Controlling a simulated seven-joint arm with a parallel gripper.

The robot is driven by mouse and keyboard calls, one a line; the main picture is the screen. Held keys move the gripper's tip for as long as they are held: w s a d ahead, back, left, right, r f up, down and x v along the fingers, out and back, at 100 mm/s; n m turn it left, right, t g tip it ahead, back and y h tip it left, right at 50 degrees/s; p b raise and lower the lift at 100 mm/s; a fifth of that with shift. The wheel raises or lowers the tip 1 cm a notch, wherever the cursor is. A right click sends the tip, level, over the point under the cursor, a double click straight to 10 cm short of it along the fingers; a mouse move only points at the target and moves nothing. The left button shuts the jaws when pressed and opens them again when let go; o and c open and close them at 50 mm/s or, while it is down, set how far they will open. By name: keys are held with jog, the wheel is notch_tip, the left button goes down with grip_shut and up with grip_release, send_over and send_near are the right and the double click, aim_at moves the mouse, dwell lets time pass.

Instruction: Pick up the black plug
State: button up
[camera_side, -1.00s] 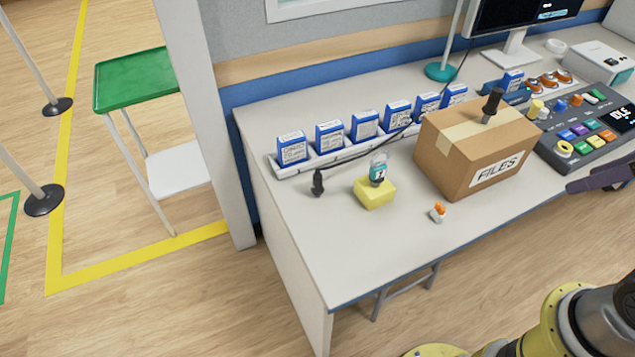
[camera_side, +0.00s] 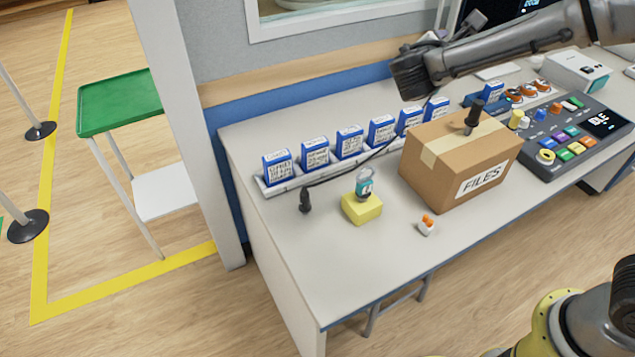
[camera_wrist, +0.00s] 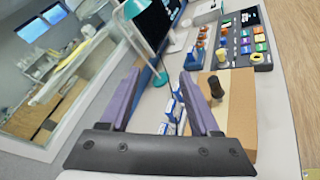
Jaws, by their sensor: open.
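A black plug (camera_side: 305,200) stands on the white desk near its left end, with a black cable (camera_side: 350,170) running from it to the right toward the box. A second black, upright, knob-like object (camera_side: 474,116) stands on the cardboard box; it also shows in the wrist view (camera_wrist: 215,90). I cannot tell exactly what it is. My gripper (camera_side: 408,75) is high above the back of the desk, up and to the right of the plug and well apart from it. In the wrist view my gripper (camera_wrist: 160,74) has its two purple fingers spread, with nothing between them. The cable plug is not clear there.
Blue boxes (camera_side: 315,153) stand in a white rack along the back. A yellow block (camera_side: 361,208) with a small labelled bottle (camera_side: 365,184) is right of the plug. The cardboard box (camera_side: 440,180), a small orange-white item (camera_side: 427,225) and a control panel (camera_side: 575,140) are farther right.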

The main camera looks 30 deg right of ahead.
jog(key=w+a+f+n+t, duration=0.4)
jog(key=w+a+f+n, duration=0.15)
jog(key=a, duration=0.45)
jog(key=n+t+y, duration=0.5)
jog(key=n+y, duration=0.2)
jog(key=n, duration=0.2)
send_over(306, 204)
jog(key=v, duration=0.3)
notch_tip(306, 204, down, 21)
jog(key=f, duration=0.8)
jog(key=shift+s+a+f, duration=0.1)
jog(key=shift+s+a, duration=0.05)
jog(key=shift+a, duration=0.05)
jog(key=shift+w+d+r, duration=0.2)
jog(key=shift+w, duration=0.2)
jog(key=shift+x, duration=3.3)
grip_shut()
